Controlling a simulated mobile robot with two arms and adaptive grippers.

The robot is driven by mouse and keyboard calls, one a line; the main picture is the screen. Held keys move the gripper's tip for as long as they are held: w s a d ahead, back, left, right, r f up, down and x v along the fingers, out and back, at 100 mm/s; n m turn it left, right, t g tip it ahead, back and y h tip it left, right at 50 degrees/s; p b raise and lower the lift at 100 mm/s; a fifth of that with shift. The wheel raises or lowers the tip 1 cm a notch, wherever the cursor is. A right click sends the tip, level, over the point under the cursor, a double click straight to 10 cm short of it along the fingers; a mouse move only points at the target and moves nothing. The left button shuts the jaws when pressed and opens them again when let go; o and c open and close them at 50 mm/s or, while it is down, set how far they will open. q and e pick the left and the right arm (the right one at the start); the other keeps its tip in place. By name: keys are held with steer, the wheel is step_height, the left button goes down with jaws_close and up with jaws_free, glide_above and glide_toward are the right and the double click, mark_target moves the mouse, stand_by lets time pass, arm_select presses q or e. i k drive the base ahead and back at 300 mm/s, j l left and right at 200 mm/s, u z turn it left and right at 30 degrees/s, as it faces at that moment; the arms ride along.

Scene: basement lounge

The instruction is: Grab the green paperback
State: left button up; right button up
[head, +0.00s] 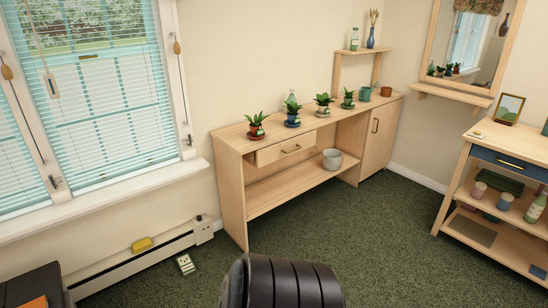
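I cannot pick out the green paperback for certain. A small flat thing with a green and white face (185,263) lies on the carpet beside the baseboard heater at the lower left; it is too small to read. A flat dark green thing (500,182) lies on the upper shelf of the right-hand wooden table, and I cannot tell whether it is a book or a cloth. Neither of my grippers shows in the head view.
A long wooden sideboard (232,190) with several potted plants stands along the back wall. The wooden table (516,148) at right holds bottles and jars. A black ribbed thing (285,285), unclear what, fills the bottom middle. Green carpet (385,240) between them is clear.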

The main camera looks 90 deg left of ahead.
mark_target(187, 266)
steer(key=u, duration=2.2)
